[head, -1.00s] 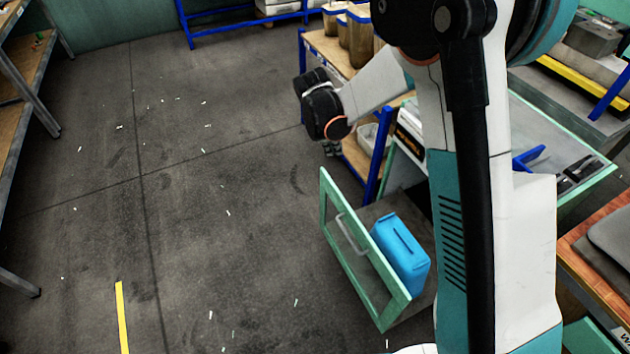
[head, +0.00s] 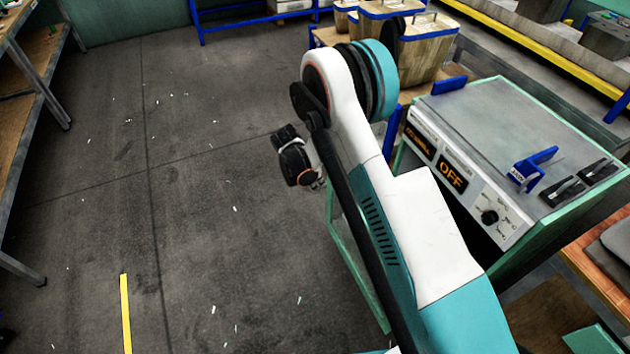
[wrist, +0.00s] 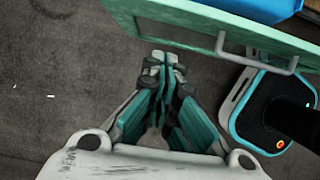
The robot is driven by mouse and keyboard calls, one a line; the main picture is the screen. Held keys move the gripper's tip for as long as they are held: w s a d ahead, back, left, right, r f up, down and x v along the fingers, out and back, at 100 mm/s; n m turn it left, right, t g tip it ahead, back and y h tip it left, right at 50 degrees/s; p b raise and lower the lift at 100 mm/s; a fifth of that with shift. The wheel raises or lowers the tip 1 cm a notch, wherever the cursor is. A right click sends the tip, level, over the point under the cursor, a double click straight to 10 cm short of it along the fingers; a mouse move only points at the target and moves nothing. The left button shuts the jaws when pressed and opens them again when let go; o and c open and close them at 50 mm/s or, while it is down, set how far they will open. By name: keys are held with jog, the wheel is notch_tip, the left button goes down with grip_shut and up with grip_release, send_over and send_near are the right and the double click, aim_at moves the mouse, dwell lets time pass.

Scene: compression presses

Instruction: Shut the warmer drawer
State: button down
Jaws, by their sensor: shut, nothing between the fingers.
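The warmer (head: 480,190) stands at the right in the head view, its display reading OFF. Its drawer's green-framed front (head: 349,246) stands out from the body, so the drawer is open; my arm hides most of it. In the wrist view the drawer front (wrist: 185,12) crosses the top, with its grey bar handle (wrist: 256,62) at the right. A blue container (wrist: 247,9) shows behind the front. My gripper (wrist: 164,58) is shut and empty, on the outer side of the front, left of the handle. I cannot tell whether it touches. In the head view my arm's end hangs near the drawer's far edge.
Wooden bins (head: 420,50) stand on a blue-legged table behind the warmer. A wooden-topped bench (head: 605,240) is at the right and a shelf (head: 25,100) at the far left. The floor (head: 200,200) left of the drawer is open, with small scraps and a yellow strip.

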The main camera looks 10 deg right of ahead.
jog(key=w+d+f+b, duration=0.1)
jog(key=d+f+b, duration=0.2)
jog(key=d+f, duration=0.1)
jog(key=shift+w+d+f, duration=0.2)
jog(key=shift+w+d, duration=0.2)
jog(key=shift+d, duration=0.4)
jog(key=shift+d, duration=0.1)
jog(key=w+d, duration=0.4)
jog(key=d, duration=0.9)
jog(key=w+d, duration=0.4)
jog(key=d, duration=0.9)
jog(key=shift+w+d, duration=0.35)
jog(key=shift+a, duration=0.1)
